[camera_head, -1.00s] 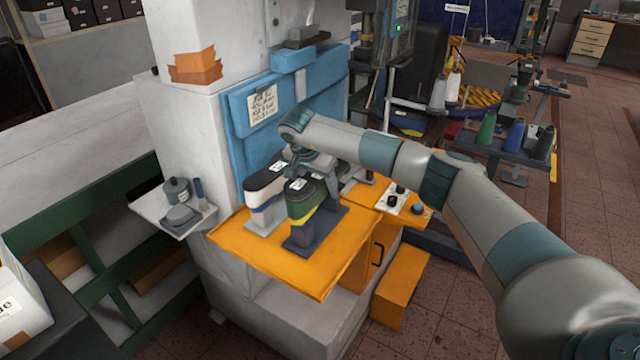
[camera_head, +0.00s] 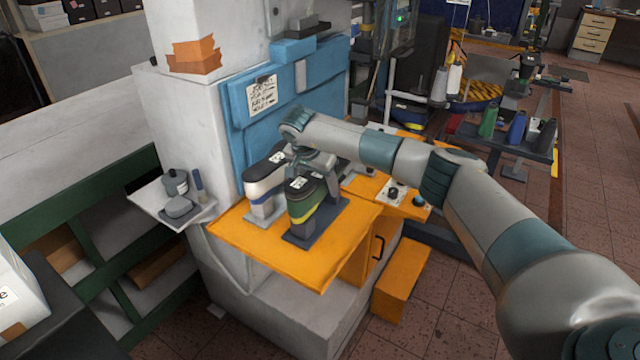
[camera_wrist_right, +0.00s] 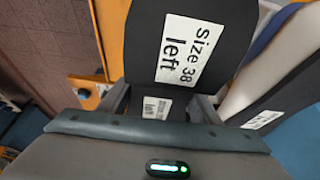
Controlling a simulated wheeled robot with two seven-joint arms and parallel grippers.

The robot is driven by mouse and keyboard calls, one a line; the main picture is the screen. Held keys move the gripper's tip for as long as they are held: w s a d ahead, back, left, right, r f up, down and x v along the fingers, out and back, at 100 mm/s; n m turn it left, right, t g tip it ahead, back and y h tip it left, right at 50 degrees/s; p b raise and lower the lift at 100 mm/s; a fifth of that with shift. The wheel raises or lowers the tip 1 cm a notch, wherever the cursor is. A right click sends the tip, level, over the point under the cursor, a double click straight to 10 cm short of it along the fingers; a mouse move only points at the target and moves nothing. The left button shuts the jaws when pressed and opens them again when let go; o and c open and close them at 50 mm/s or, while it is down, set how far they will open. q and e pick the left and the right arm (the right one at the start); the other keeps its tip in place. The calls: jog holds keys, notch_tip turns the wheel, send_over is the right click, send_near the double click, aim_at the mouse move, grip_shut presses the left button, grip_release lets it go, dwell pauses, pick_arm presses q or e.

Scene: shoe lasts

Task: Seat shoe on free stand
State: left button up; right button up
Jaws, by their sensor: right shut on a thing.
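A white and blue shoe (camera_head: 258,187) is on the neighbouring stand (camera_head: 257,217). My left gripper is not in view.
The orange shelf (camera_head: 265,253) has bare room at its front. The machine's white column and blue panel (camera_head: 238,120) stand close behind. A small side shelf (camera_head: 150,200) with a bottle is at left, and a control box (camera_head: 405,200) is at right.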

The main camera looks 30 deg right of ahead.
aim_at(316, 175)
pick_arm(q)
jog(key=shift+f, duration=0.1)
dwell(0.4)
pick_arm(e)
jog(key=o, duration=1.8)
jog(key=shift+f, duration=0.15)
jog(key=b+v, duration=0.2)
jog(key=v, duration=0.4)
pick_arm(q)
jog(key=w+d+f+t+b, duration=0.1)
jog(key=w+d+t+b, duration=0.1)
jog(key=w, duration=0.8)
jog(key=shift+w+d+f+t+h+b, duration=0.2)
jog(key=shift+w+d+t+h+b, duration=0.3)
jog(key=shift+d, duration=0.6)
pick_arm(e)
jog(key=shift+v, duration=5.9)
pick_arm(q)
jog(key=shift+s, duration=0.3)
pick_arm(e)
jog(key=shift+s+f, duration=0.1)
jog(key=shift+s, duration=0.05)
